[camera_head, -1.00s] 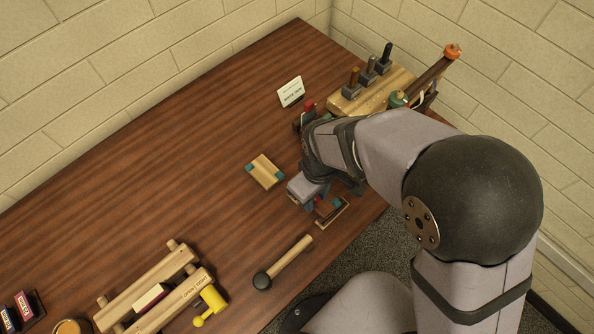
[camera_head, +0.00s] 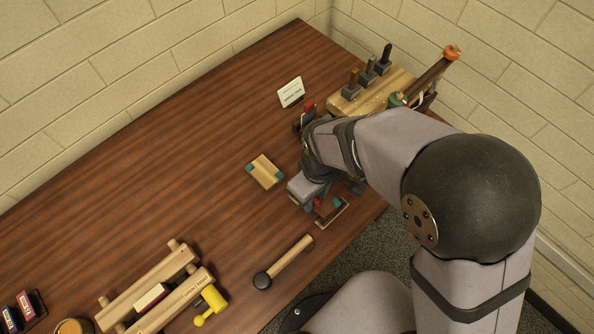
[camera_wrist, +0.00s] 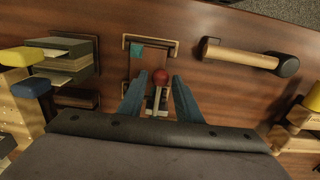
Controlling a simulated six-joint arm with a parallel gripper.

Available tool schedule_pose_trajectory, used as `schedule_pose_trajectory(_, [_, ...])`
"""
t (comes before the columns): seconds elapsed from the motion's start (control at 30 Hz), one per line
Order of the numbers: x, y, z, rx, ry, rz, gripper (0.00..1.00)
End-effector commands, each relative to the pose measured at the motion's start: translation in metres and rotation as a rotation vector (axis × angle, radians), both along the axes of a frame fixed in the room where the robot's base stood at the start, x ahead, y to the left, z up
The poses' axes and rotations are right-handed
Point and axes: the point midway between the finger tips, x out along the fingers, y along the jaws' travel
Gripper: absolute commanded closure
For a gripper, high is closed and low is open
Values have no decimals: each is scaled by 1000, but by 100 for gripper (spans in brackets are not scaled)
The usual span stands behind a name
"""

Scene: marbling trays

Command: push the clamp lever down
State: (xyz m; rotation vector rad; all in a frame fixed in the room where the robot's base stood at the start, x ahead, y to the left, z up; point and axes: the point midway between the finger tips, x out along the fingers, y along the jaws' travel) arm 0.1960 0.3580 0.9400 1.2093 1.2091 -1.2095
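A lever with a round red knob (camera_wrist: 160,77) stands on a small clamp at the near edge of the bench. In the wrist view it lies between the two blue fingers of my gripper (camera_wrist: 158,88), which are apart with a gap on each side. Its red knob (camera_head: 318,203) shows small beside my gripper (camera_head: 313,203) in the head view. A flat frame with a teal-ended piece (camera_wrist: 137,52) lies just beyond the knob. The lever's lower part is partly hidden, and I cannot tell whether a finger touches it.
A black-headed mallet (camera_head: 285,262) lies nearby. A teal-cornered wooden block (camera_head: 265,172) lies left of my gripper. A wooden rack with a yellow clamp (camera_head: 208,303) is at the front left. A wooden tool stand (camera_head: 372,92) and a white card (camera_head: 291,92) stand behind.

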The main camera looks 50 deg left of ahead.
Motion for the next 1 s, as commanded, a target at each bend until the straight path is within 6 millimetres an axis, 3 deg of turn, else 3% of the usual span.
schedule_pose_trajectory(0.6, [0, 0, 54, 0, 0, 0, 69])
schedule_pose_trajectory(1.0, [0, 0, 57, 0, 0, 0, 69])
